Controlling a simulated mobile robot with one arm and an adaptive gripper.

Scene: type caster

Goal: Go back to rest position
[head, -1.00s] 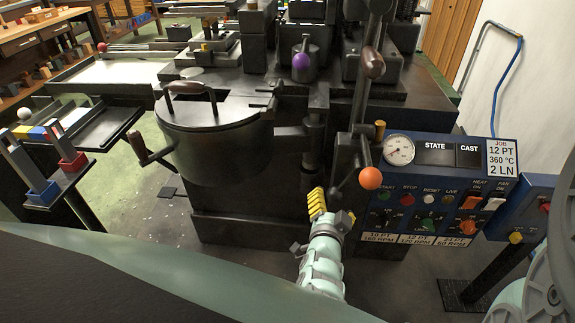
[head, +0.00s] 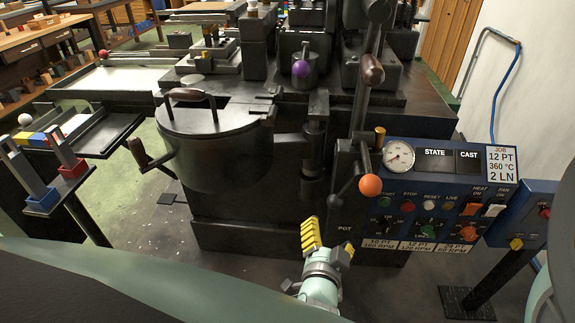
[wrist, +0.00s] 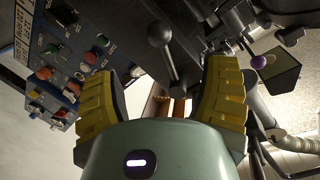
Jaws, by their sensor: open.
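My gripper (head: 328,243) is low in the head view, in front of the caster's dark base and left of the control panel (head: 440,195). Its yellow fingers stand apart with nothing between them. In the wrist view my gripper (wrist: 168,100) also shows open and empty, the fingers left and right. The lever with the orange ball (head: 370,185) is above and to the right of my gripper in the head view, apart from it. A dark ball-ended lever (wrist: 162,36) shows beyond the fingers in the wrist view.
The round melting pot (head: 215,140) with its side crank (head: 143,155) stands left of my gripper. A gauge (head: 398,155) sits on the panel. A stand with red and blue blocks (head: 42,202) is at far left. The floor (head: 130,235) between is open.

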